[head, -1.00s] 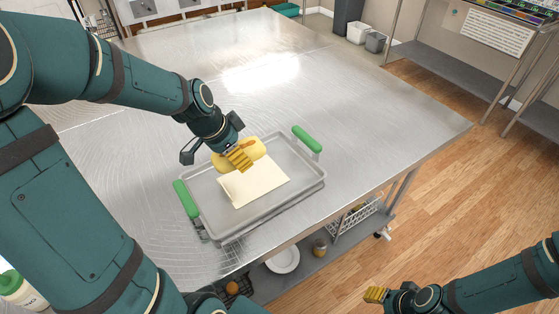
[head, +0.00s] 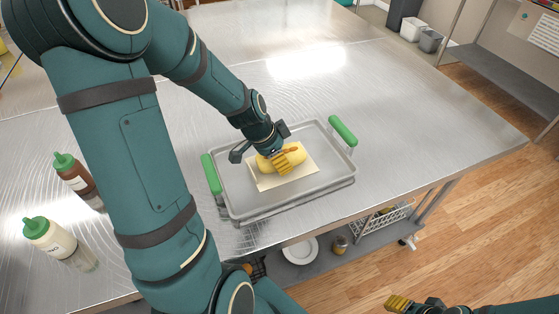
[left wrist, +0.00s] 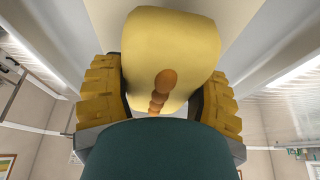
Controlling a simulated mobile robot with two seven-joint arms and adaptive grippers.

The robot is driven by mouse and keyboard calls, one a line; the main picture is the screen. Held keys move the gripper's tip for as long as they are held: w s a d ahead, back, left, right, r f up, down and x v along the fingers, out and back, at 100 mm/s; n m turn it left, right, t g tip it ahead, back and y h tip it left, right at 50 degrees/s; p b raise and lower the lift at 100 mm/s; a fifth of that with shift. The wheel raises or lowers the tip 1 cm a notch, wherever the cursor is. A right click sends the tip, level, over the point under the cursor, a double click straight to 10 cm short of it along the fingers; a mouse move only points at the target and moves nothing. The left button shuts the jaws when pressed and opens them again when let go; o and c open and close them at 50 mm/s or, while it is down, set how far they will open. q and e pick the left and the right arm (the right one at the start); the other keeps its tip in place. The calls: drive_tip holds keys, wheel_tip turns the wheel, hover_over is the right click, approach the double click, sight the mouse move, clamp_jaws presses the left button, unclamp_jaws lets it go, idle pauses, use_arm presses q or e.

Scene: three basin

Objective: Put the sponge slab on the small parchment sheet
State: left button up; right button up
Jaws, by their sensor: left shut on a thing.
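The sponge slab (head: 264,163), a pale yellow rounded block with an orange-brown beaded streak, is in my left gripper (head: 285,163). In the left wrist view the slab (left wrist: 172,50) sits between the two yellow ribbed fingers of the left gripper (left wrist: 160,90). In the head view the slab overlaps the small cream parchment sheet (head: 300,173), which lies in a grey metal tray (head: 335,172). I cannot tell whether the slab touches the sheet. My right gripper (head: 398,303) is at the bottom edge, away from the table; its opening is unclear.
The tray has a green handle at the left (head: 211,174) and another at the right (head: 342,130). Two green-capped bottles, one brown (head: 78,180) and one cream (head: 58,243), are at the left. The steel table (head: 420,130) is clear behind and right of the tray.

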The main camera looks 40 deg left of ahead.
use_arm(q)
drive_tip(key=shift+f, duration=0.5)
drive_tip(key=shift+f, duration=0.1)
drive_tip(key=o, duration=1.2)
drive_tip(key=shift+r, duration=0.2)
drive_tip(key=p+v, duration=0.2)
drive_tip(key=v, duration=1)
